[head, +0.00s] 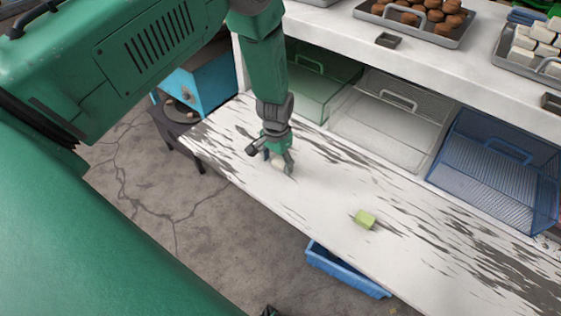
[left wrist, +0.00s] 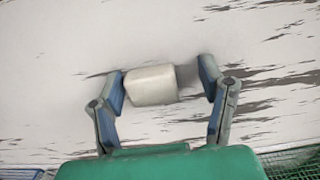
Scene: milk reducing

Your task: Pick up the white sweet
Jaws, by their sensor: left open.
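The white sweet (left wrist: 152,86) is a small, pale, rounded block lying on the worn white table (head: 320,200). In the left wrist view it lies between the two fingers of my left gripper (left wrist: 165,88), close to the left finger and with a clear gap to the right finger. In the head view my left gripper (head: 278,165) points down at the table's left part, fingers open around the white sweet (head: 278,163), which they partly hide. My right gripper is not in view.
A green sweet (head: 365,219) lies on the table to the right. Green (head: 318,85), clear (head: 380,125) and blue (head: 495,165) baskets stand along the back under a shelf. Trays of brown (head: 418,30) and white sweets (head: 518,65) stand on the shelf. A blue bin (head: 345,272) is below the front edge.

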